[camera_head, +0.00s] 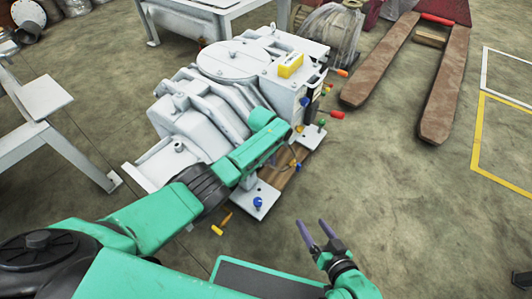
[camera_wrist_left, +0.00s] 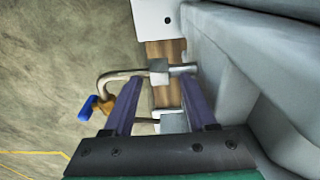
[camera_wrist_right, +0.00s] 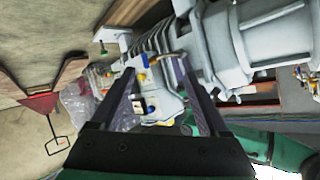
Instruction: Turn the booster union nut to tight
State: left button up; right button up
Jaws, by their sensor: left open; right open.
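In the left wrist view a bent metal pipe (camera_wrist_left: 112,77) runs into a pale blocky nut (camera_wrist_left: 159,71), which looks like the booster union nut. A short grey stub (camera_wrist_left: 184,69) joins it to the pump's side. My left gripper (camera_wrist_left: 161,80) is open, with its fingertips near either side of the nut; contact cannot be told. In the head view my left arm covers the nut and left fingers, beside the white vacuum pump (camera_head: 230,60). My right gripper (camera_head: 317,235) is open and empty over the floor, apart from the pump. It also shows in the right wrist view (camera_wrist_right: 155,68).
A blue-handled valve (camera_wrist_left: 88,108) sits at the pipe's lower end. Coloured handles, one red (camera_head: 336,114), stick out from the pump's right side. A pallet jack (camera_head: 447,90) stands at upper right. A white bench (camera_head: 45,140) is at left.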

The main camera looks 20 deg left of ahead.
aim_at(266, 159)
pick_arm(q)
jog(key=shift+r+p, duration=0.4)
jog(key=shift+r, duration=0.15)
jog(key=r+p, duration=0.3)
jog(key=r, duration=0.1)
jog(key=shift+s+r, duration=0.15)
jog(key=shift+s, duration=0.05)
pick_arm(e)
jog(key=s+d+r+g+h+p, duration=0.2)
jog(key=d+r+g+h, duration=0.15)
jog(key=d, duration=0.35)
jog(key=s+d+r+g+h+p, duration=0.2)
jog(key=s+d+r+g, duration=0.1)
jog(key=d+r+g, duration=0.25)
pick_arm(q)
notch_tip(266, 159, up, 9)
jog(key=p, duration=0.1)
jog(key=shift+s+a, duration=0.25)
jog(key=shift+s, duration=0.2)
pick_arm(e)
jog(key=shift+h, duration=0.25)
jog(key=f, duration=0.1)
jog(key=d+f, duration=0.1)
jog(key=f, duration=0.3)
jog(key=shift+d+f, duration=0.15)
jog(key=shift+d, duration=0.2)
